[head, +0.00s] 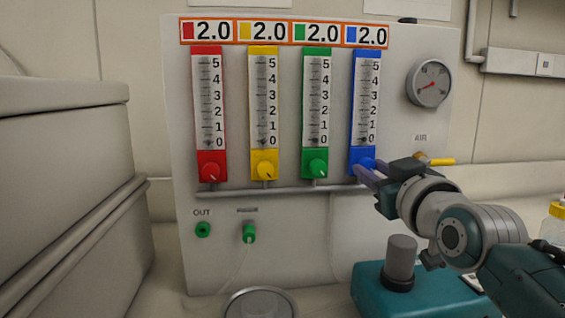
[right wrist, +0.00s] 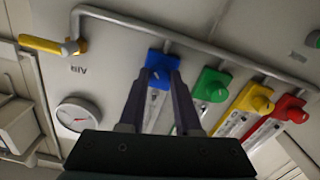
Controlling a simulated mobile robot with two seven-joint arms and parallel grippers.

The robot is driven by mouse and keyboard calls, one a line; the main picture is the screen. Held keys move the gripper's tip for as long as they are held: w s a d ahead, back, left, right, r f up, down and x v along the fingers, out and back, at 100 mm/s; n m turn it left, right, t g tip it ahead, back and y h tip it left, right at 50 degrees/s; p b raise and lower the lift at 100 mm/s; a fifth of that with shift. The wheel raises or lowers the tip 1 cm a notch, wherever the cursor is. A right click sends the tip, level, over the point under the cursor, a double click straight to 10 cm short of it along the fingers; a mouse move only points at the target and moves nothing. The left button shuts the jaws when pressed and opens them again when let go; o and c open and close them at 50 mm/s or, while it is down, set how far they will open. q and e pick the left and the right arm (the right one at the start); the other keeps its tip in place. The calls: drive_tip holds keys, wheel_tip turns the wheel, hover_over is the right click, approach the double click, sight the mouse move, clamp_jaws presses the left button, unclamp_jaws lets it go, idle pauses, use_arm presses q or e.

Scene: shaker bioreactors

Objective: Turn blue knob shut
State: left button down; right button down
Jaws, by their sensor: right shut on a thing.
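The blue knob (head: 368,163) sits at the foot of the blue flow meter (head: 355,100), at the right end of a row of meters. My right gripper (head: 362,171) reaches in from the right, its fingertips at the knob. In the right wrist view the two fingers (right wrist: 160,76) converge on the blue block (right wrist: 163,60) and are shut on the knob, largely hidden between them. The label above the blue meter reads 2.0. My left gripper is not in view.
Green (head: 318,167), yellow (head: 264,170) and red (head: 210,171) knobs stand left of the blue one. A horizontal pipe (head: 290,189) runs below them. A yellow-handled valve (head: 440,161) and a round gauge (head: 428,84) are to the right. A teal device (head: 430,295) stands below my right arm.

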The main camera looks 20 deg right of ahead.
drive_tip(key=n+p, duration=0.1)
drive_tip(key=n, duration=0.2)
drive_tip(key=shift+r, duration=0.1)
drive_tip(key=n, duration=0.2)
drive_tip(key=shift+n+p, duration=0.3)
drive_tip(key=shift+p, duration=0.05)
drive_tip(key=n, duration=0.2)
drive_tip(key=shift+n, duration=0.4)
drive_tip(key=n, duration=0.3)
drive_tip(key=shift+n, duration=0.3)
drive_tip(key=n, duration=0.3)
drive_tip(key=shift+n, duration=0.3)
drive_tip(key=n, duration=0.3)
drive_tip(key=shift+n, duration=0.3)
drive_tip(key=n, duration=0.4)
drive_tip(key=shift+n+p, duration=0.45)
drive_tip(key=shift+n, duration=1.15)
